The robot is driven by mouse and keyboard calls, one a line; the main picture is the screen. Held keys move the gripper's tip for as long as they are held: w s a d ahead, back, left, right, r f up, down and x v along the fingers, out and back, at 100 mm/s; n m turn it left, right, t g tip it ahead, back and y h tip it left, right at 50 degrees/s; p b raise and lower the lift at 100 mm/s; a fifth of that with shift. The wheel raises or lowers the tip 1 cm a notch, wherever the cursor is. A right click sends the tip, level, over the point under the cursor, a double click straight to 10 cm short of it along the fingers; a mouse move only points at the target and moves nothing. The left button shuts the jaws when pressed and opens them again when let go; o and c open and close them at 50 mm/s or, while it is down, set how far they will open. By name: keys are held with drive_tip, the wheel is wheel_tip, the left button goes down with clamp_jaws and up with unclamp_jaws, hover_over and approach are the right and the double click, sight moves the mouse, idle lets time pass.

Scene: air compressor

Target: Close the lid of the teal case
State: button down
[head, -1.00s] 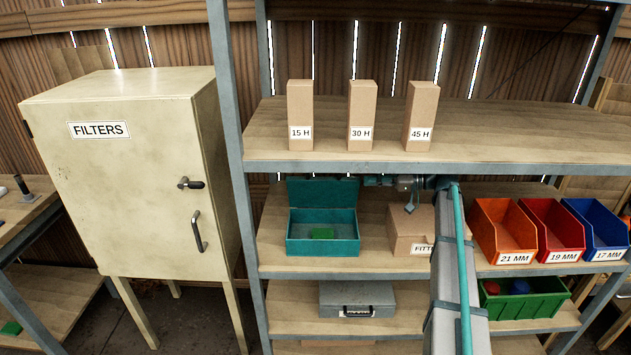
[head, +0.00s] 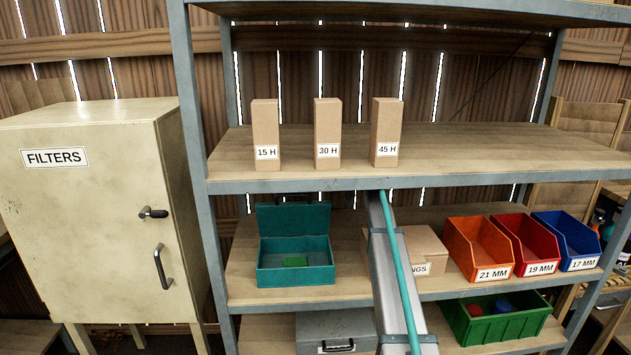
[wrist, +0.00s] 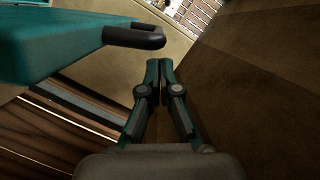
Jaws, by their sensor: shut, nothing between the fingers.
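The teal case (head: 296,277) stands open on the middle shelf in the head view. Its lid (head: 292,217) is raised, roughly upright at the back of the case. In the head view my gripper is hidden behind the upper shelf edge and my arm.
A cardboard box (head: 425,248) stands right of the case, partly behind my arm. Orange (head: 479,248), red (head: 525,244) and blue (head: 567,240) bins are farther right. The upper shelf (head: 470,175) overhangs the case. A cream cabinet (head: 90,220) stands left.

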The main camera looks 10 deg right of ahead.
sight(292, 202)
drive_tip(key=shift+a+f+p, duration=0.2)
drive_tip(key=shift+a, duration=0.9)
drive_tip(key=shift+a+f+p, duration=0.15)
drive_tip(key=shift+a, duration=0.95)
drive_tip(key=shift+s, duration=0.1)
